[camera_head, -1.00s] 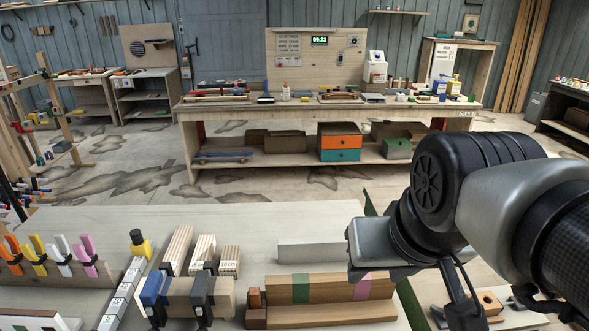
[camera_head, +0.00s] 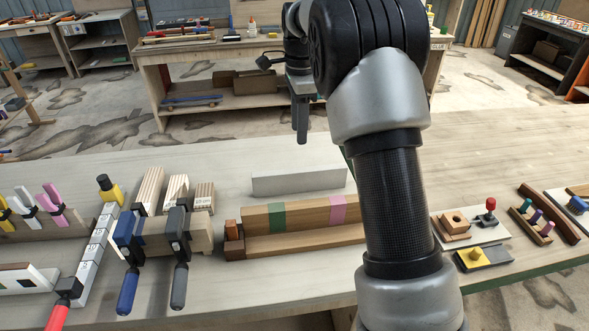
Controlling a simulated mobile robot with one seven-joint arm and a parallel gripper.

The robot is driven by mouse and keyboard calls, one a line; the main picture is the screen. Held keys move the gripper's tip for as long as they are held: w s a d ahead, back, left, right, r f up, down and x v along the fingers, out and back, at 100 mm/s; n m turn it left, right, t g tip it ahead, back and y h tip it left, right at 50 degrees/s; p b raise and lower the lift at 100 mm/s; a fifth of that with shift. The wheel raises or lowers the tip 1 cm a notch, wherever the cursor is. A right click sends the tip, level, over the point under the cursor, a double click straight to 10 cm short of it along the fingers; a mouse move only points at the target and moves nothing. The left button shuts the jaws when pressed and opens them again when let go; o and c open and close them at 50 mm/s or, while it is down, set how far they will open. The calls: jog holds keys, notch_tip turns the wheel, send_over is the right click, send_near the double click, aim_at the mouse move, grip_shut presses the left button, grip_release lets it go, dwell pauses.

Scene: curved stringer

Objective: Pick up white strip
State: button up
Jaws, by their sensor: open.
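A long pale grey-white strip (camera_head: 298,180) stands on its edge on the near workbench, behind a wooden block. My gripper (camera_head: 301,128) hangs in the air with its fingers pointing down, higher in the picture than this strip and apart from it. The gripper is open and nothing shows between its fingers. My arm covers part of the bench right of the strip. Another white piece, a segmented row (camera_head: 92,258), runs along the bench at the left.
A wooden block with green and pink bands (camera_head: 305,214) lies just in front of the strip. Blue and black clamps (camera_head: 180,240) hold wood to its left. Small trays with knobs (camera_head: 472,228) lie at the right. The bench behind the strip is largely clear.

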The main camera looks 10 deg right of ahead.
send_near(300, 178)
jog(key=shift+m, duration=0.3)
jog(key=f, duration=0.2)
jog(key=w+f, duration=0.1)
jog(key=f, duration=0.2)
jog(key=shift+w+a+f, duration=0.2)
jog(key=shift+f, duration=0.05)
jog(key=shift+d+f, duration=0.2)
jog(key=shift+f, duration=1.25)
jog(key=shift+d+f, duration=0.15)
jog(key=shift+f, duration=1.3)
grip_shut()
